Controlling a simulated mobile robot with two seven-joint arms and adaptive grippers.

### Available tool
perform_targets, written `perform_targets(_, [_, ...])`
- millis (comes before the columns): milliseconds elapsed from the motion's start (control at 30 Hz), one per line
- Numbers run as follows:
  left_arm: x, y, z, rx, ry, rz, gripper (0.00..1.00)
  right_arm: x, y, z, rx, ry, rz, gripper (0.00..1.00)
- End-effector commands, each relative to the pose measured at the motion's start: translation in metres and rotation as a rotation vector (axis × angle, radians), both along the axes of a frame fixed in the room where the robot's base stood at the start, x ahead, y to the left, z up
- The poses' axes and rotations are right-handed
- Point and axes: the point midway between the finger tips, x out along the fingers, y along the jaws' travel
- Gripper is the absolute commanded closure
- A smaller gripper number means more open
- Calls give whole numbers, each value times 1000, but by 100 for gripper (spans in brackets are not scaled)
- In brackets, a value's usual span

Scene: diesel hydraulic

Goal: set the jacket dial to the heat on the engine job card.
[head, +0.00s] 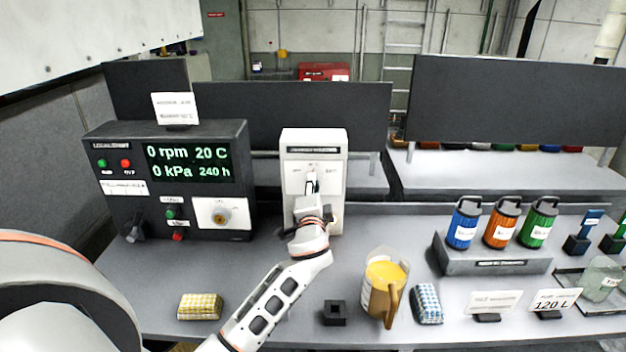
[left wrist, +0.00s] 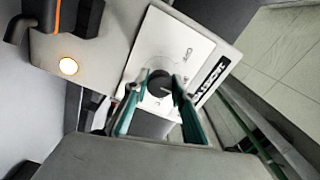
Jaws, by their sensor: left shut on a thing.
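A white upright unit (head: 330,140) with a dial on its front stands at the back middle of the bench. My left gripper (head: 312,184) reaches it and hides most of the dial. In the left wrist view, a dark round dial knob (left wrist: 158,82) on a white plate sits between the two fingers of the left gripper (left wrist: 155,98), which is shut on it. The dial's markings are too small to read. A white card (head: 175,107) stands on top of the black console; its print is not legible. My right gripper is not in view.
The black console (head: 120,160) at left shows 0 rpm, 20 C, 0 kPa, 240 h. A jug of yellow liquid (head: 383,290), a yellow checked pad (head: 200,306), a blue checked pad (head: 427,303) and a black block (head: 335,312) lie in front. Colored canisters (head: 502,228) stand at right.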

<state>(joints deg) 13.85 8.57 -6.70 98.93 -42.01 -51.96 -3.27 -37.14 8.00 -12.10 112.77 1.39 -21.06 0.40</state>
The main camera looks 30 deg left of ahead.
Motion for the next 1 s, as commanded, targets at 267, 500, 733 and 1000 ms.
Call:
perform_targets(267, [0,0,0,223,138,-1,96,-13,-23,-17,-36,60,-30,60])
perform_targets(500, [0,-1,-1,418,256,-1,96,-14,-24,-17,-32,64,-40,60])
perform_targets(733, [0,0,-1,601,368,-1,96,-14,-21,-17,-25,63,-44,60])
perform_targets(1000, [0,0,-2,787,482,-1,96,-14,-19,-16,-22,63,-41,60])
